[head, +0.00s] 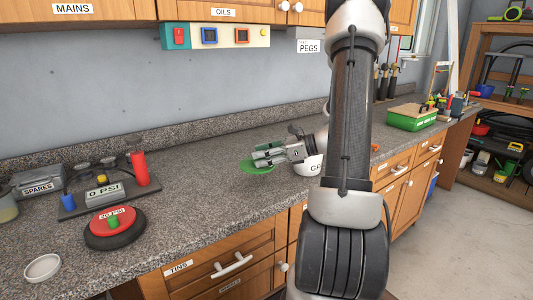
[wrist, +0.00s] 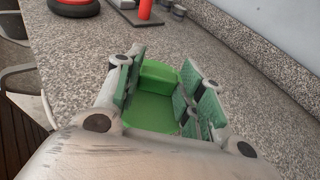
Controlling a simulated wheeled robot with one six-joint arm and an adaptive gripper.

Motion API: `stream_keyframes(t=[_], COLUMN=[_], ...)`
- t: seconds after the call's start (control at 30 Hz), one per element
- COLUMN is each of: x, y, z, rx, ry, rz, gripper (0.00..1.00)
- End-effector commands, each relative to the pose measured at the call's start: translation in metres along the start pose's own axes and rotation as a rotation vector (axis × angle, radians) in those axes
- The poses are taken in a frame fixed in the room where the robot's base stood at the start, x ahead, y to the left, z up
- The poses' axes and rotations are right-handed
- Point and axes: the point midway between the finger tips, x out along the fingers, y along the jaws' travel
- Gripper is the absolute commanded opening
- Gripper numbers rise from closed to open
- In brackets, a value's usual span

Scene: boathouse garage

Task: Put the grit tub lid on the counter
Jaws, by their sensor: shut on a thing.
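The green grit tub lid (head: 257,168) is at my gripper (head: 268,156), over the middle of the counter (head: 200,195). In the wrist view the lid (wrist: 152,112) shows between the green-padded fingers of my gripper (wrist: 158,88), which is shut on its raised green block. I cannot tell whether the lid touches the counter or is just above it. The white grit tub (head: 308,166), lettered "GR" where it shows, stands right of the gripper, partly hidden by my arm.
A small white dish (head: 42,268) lies at the front left. A green box of tools (head: 412,122) is at the right. The counter left of the lid is clear.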

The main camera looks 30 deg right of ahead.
Motion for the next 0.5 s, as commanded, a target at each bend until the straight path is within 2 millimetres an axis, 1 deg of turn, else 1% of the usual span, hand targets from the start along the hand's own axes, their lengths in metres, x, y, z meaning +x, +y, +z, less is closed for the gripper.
stream_keyframes(t=[0.1,0.23,0.5], x=[-0.001,0.001,0.009], y=[0.0,-0.001,-0.001], z=[0.0,-0.006,-0.032], rx=[0.001,0.002,0.004], ry=[-0.001,0.0,-0.001], rz=[-0.002,-0.002,-0.003], gripper=[0.18,0.18,0.18])
